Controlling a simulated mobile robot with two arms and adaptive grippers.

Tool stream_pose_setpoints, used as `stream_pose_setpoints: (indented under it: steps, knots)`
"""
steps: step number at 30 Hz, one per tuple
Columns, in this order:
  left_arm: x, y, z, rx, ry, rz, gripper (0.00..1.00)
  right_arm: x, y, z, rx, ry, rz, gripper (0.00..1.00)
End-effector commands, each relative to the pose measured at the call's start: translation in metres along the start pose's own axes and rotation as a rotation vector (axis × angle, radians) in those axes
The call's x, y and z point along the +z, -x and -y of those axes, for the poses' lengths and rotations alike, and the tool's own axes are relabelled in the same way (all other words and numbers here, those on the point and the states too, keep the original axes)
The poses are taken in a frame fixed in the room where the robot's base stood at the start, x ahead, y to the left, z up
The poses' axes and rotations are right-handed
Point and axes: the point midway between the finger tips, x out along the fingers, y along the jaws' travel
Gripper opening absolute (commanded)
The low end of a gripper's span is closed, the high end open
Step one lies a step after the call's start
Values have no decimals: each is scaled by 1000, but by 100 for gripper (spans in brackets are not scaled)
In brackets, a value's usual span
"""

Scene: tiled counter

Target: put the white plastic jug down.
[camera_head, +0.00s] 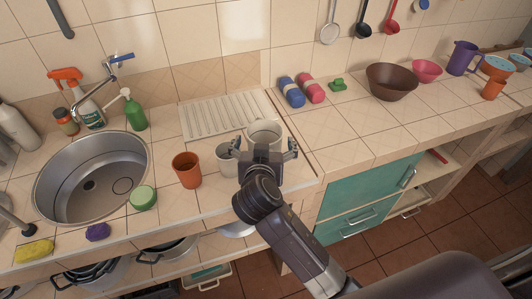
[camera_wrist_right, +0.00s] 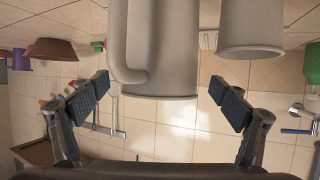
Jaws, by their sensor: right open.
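The white plastic jug (camera_head: 264,131) stands upright on the tiled counter, at the front right of the ribbed drainboard. In the right wrist view, which is upside down, the jug (camera_wrist_right: 165,50) is in the middle with its handle (camera_wrist_right: 118,45) on the left. My right gripper (camera_head: 265,150) is open in front of the jug, partly hiding it in the head view. In the wrist view the spread fingers of my right gripper (camera_wrist_right: 160,90) lie on either side of the jug, apart from it. My left gripper is not in view.
A smaller pale cup (camera_head: 226,162) stands just left of my right gripper, with an orange cup (camera_head: 187,170) beyond it. The steel sink (camera_head: 90,185) is at left. A brown bowl (camera_head: 391,82) stands at right.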

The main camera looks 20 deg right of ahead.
Motion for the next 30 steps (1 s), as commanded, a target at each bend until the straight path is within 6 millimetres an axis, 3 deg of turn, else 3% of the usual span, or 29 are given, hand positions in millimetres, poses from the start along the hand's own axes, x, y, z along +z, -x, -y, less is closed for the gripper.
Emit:
stream_pose_setpoints:
  steps: [2,21,30]
  knots:
    - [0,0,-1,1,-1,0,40,0,0,0,0,0,0,88]
    - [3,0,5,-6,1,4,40,-1,1,0,-1,-1,-1,18]
    - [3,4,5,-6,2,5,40,-5,1,0,-1,-1,-1,17]
